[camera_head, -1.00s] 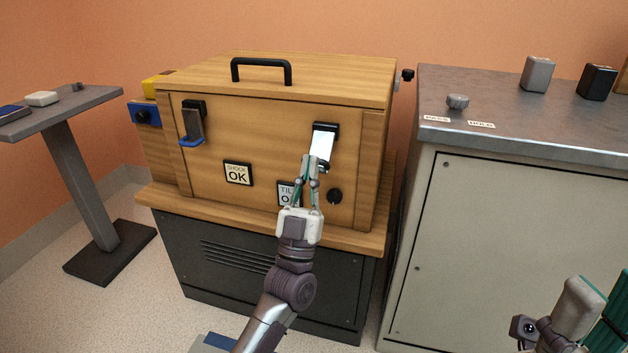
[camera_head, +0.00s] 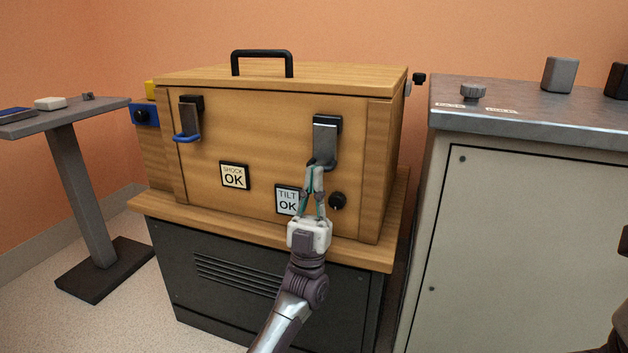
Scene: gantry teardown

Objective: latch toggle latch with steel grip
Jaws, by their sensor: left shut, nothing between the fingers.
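The toggle latch with the steel grip (camera_head: 326,140) is on the right of the wooden crate's front (camera_head: 270,135). Its grey lever hangs down from a black mount, and its lower end curls outward. My left gripper (camera_head: 315,168) is shut and empty, with its fingertips at the lever's lower end. The fingertips overlap that end in the picture; I cannot tell whether they touch it. A second toggle latch with a blue grip (camera_head: 188,122) hangs on the left of the front. My right gripper is out of view; only dark arm parts show at the right edge.
Below the latches are a SHOCK OK label (camera_head: 234,176), a TILT OK label (camera_head: 287,200) and a black round knob (camera_head: 337,201). A black handle (camera_head: 262,56) tops the lid. A grey cabinet (camera_head: 540,230) stands close on the right, a small table (camera_head: 110,105) on the left.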

